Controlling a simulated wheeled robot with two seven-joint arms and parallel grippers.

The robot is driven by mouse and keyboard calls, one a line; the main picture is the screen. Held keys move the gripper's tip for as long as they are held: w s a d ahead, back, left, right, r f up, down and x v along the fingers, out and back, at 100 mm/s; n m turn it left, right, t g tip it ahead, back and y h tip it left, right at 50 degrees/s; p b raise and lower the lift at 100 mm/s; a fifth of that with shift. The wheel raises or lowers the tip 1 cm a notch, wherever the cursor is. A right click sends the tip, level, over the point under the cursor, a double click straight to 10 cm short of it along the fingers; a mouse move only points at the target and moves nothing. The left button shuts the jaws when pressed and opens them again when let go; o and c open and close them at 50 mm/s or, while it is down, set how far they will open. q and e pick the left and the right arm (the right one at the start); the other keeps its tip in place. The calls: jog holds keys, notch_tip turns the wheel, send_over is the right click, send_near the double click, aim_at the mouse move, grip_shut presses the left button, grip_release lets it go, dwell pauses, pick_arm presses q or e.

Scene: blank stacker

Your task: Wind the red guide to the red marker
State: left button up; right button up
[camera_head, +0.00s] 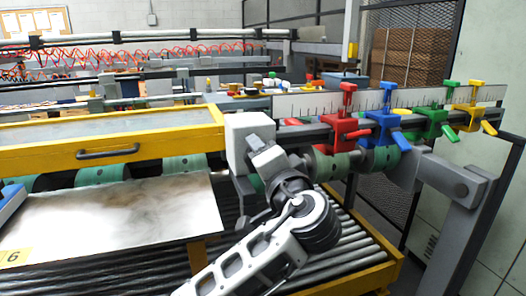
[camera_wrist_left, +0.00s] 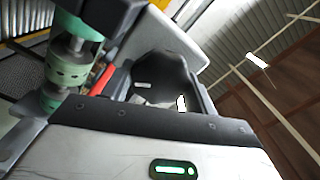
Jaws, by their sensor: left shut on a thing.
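The red guide (camera_head: 335,132) sits on the rail (camera_head: 290,134) at the left end of the row of coloured guides. It has a red knob on top and a red lever at its side. A ruled white scale (camera_head: 300,105) runs behind it. A small red piece (camera_head: 318,84) shows above the scale; I cannot tell if it is the red marker. My left gripper (camera_head: 262,155) is left of and below the red guide. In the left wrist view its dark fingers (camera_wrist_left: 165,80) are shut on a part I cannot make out. A red part (camera_wrist_left: 103,78) shows beside them.
Blue (camera_head: 382,124), green (camera_head: 430,122) and yellow (camera_head: 474,116) guides stand to the right. Green rollers (camera_head: 330,164) lie under the rail. A yellow-framed cover (camera_head: 110,153) and a pale sheet (camera_head: 110,225) are at the left; a roller bed (camera_head: 340,250) is below.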

pick_arm(q)
jog(key=shift+m, duration=1.2)
pick_arm(e)
jog(key=shift+w+r, duration=0.15)
jog(key=shift+r, duration=0.1)
pick_arm(q)
jog(key=shift+f+m+p, duration=0.1)
jog(key=shift+m+p, duration=0.2)
jog(key=o, duration=1)
pick_arm(e)
jog(key=shift+a, duration=0.1)
pick_arm(q)
jog(key=shift+s, duration=0.1)
jog(key=b+v, duration=0.4)
jog(key=v, duration=1.2)
pick_arm(e)
jog(key=shift+w+a+f, duration=0.1)
jog(key=shift+a+f, duration=0.2)
jog(key=shift+f, duration=0.6)
